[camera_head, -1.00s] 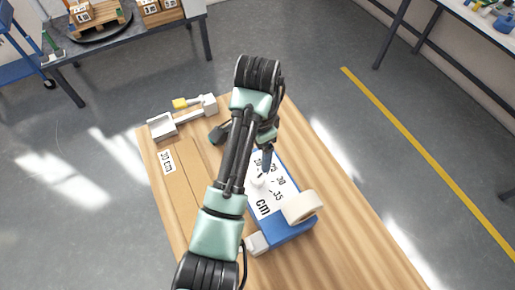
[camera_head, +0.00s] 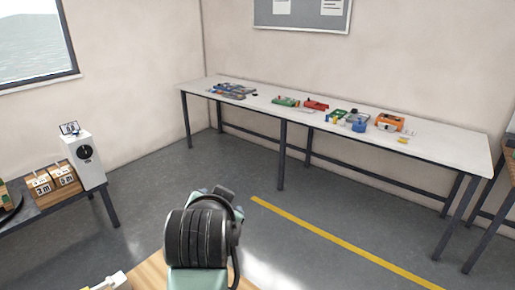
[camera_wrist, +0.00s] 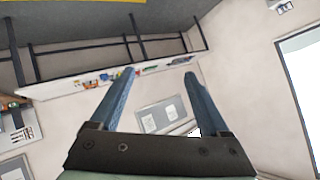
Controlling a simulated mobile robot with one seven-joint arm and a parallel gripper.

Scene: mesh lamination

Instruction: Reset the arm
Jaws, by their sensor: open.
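My gripper (camera_wrist: 160,82) shows in the wrist view with its two blue fingers apart and nothing between them. It points out into the room, with the wall and a long bench behind it. In the head view a dark ribbed joint of my arm stands at the bottom centre, and my gripper's fingers are not seen there. A corner of the wooden table (camera_head: 150,272) shows below my arm, with part of a light-coloured device (camera_head: 108,283) at its left edge.
A long white bench (camera_head: 262,104) along the wall carries several small coloured items. At left, a dark table (camera_head: 50,201) holds wooden crates (camera_head: 62,175) and a white box with a dial (camera_head: 84,152). The floor between, with a yellow line (camera_head: 335,238), is clear.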

